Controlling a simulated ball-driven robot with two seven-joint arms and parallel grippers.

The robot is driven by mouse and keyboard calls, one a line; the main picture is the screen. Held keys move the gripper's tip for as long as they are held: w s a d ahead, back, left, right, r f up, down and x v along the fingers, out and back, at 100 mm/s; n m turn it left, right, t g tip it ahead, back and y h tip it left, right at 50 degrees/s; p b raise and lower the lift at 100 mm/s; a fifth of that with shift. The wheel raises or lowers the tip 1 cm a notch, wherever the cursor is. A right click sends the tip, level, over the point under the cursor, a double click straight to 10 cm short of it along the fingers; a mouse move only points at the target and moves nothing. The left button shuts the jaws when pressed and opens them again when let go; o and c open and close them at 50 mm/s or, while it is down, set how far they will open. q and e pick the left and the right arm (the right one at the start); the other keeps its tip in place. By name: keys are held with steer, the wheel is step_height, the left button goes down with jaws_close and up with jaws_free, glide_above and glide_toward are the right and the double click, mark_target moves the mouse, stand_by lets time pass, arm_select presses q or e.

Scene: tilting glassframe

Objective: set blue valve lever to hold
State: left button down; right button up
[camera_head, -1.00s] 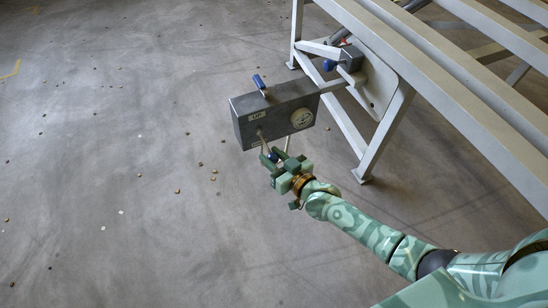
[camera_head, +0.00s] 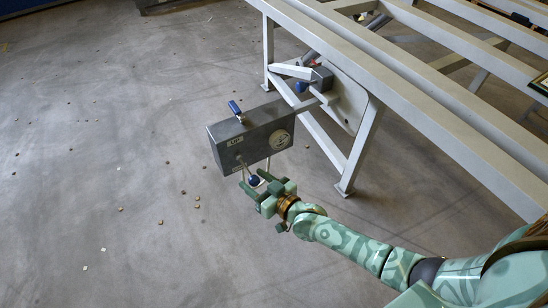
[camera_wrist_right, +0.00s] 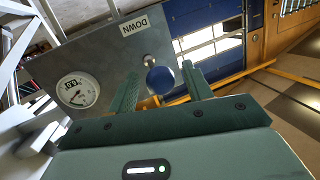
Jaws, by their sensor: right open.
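The grey valve box (camera_head: 250,138) hangs out from the frame on a bracket, with an "UP" label and a round gauge. A thin lever on its front ends in a blue ball knob (camera_head: 254,180). My right gripper (camera_head: 256,182) is open at this knob. In the right wrist view the blue knob (camera_wrist_right: 161,80) is between the two spread fingers, with gaps at both sides; a "DOWN" label (camera_wrist_right: 135,25) shows on the box. A second blue handle (camera_head: 237,112) is on top of the box. I read no hold mark. My left gripper is out of view.
Another blue-ended part (camera_head: 302,87) is on the frame's bracket. The concrete floor at the left is open, with scattered small bits.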

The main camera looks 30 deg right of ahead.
arm_select(q)
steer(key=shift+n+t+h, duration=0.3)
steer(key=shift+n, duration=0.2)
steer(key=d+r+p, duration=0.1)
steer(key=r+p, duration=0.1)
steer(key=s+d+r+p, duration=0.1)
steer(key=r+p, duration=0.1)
steer(key=p, duration=0.1)
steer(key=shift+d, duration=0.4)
arm_select(e)
steer(key=v, duration=1.5)
steer(key=shift+s, duration=0.15)
